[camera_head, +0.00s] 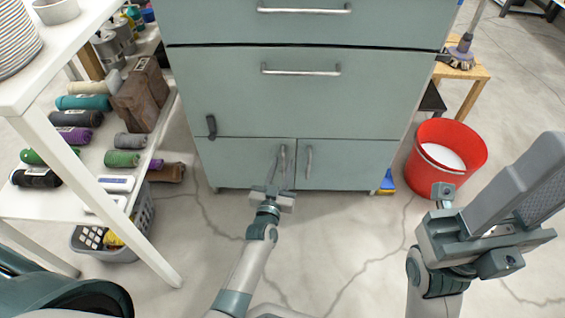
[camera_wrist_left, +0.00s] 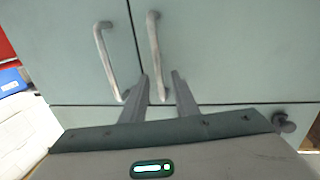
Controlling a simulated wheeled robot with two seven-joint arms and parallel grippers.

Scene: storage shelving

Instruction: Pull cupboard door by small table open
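The grey-green cupboard (camera_head: 300,105) has two lower doors side by side. The left door (camera_head: 235,160) has a vertical metal handle (camera_head: 283,160), and the right door (camera_head: 350,165) has a similar handle (camera_head: 308,162). My left gripper (camera_head: 274,187) is at the lower part of the left door's handle. In the left wrist view my left gripper's fingers (camera_wrist_left: 160,82) are apart, with the lower end of that handle (camera_wrist_left: 153,45) between them; contact cannot be told. The right door's handle (camera_wrist_left: 105,60) is outside the fingers. Both doors look closed. My right gripper (camera_head: 535,175) is right of the cupboard, its opening unclear.
A red bucket (camera_head: 418,180) stands right of the cupboard, near my right arm. A small wooden table (camera_head: 478,73) is behind it. White shelving (camera_head: 60,205) with rolled cloths stands at the left, above a grey basket (camera_head: 125,253). The floor before the doors is clear except for my arm.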

